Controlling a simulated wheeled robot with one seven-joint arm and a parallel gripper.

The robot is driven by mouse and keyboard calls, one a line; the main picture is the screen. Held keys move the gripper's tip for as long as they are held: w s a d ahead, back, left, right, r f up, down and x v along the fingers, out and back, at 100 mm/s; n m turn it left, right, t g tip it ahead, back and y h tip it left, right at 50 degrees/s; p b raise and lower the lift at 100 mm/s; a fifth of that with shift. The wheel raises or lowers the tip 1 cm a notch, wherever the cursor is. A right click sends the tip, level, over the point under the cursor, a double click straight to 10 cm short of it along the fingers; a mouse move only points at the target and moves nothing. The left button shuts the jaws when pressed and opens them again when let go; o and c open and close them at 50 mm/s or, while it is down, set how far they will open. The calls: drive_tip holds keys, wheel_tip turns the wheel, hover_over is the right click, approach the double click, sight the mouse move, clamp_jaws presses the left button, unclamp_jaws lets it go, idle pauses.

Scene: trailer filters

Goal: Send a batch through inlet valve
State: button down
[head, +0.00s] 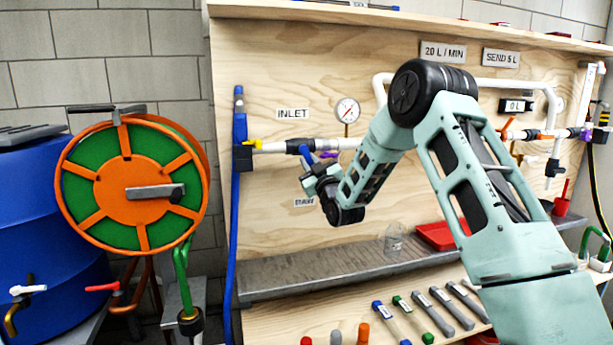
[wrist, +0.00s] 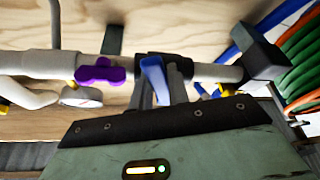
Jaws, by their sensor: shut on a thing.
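The INLET label (head: 293,113) is on the plywood panel above a white and dark pipe. A blue valve lever (head: 305,149) is on this pipe below the label. It also shows in the wrist view (wrist: 152,75), between my fingers. My gripper (head: 307,163) is at the pipe, and in the wrist view my gripper (wrist: 165,82) is shut on the blue lever. A sign reading SEND 5 L (head: 501,58) is at the upper right beside a 20 L / MIN sign (head: 443,52). A small display (head: 516,107) reads 0 L.
A purple handle (wrist: 100,72) is close beside my fingers. A yellow handle (head: 254,143) is farther left on the pipe. A pressure gauge (head: 347,109) stands above the pipe. A hose reel (head: 135,185) and blue barrel (head: 45,220) are at left. A glass jar (head: 394,238) stands on the shelf.

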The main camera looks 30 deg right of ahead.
drive_tip(key=shift+d+n+y, duration=0.15)
drive_tip(key=shift+n+y, duration=0.25)
drive_tip(key=shift+n, duration=0.3)
drive_tip(key=c, duration=1.3)
unclamp_jaws()
drive_tip(key=shift+c, duration=0.2)
drive_tip(key=b+v, duration=0.3)
drive_tip(key=v, duration=1.4)
drive_tip(key=shift+s, duration=0.25)
